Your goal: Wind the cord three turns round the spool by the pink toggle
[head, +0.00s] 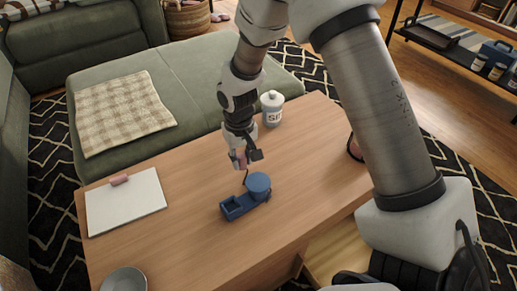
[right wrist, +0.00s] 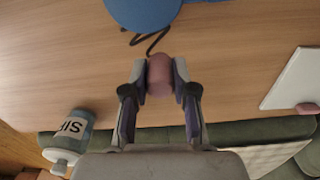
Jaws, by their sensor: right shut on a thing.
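The blue spool (head: 258,183) stands on its blue base (head: 238,207) on the wooden table. The spool also shows at the top of the right wrist view (right wrist: 143,10). A dark cord (right wrist: 152,42) runs from the spool to the pink toggle (right wrist: 160,75). My right gripper (head: 243,160) is shut on the toggle, on the far side of the spool in the head view. In the right wrist view (right wrist: 160,82) the toggle sits between the two fingertips. How many turns of cord are on the spool I cannot tell. My left gripper is not in view.
A grey bowl (head: 124,280) is at the front left. The table (head: 185,235) around the spool base is clear.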

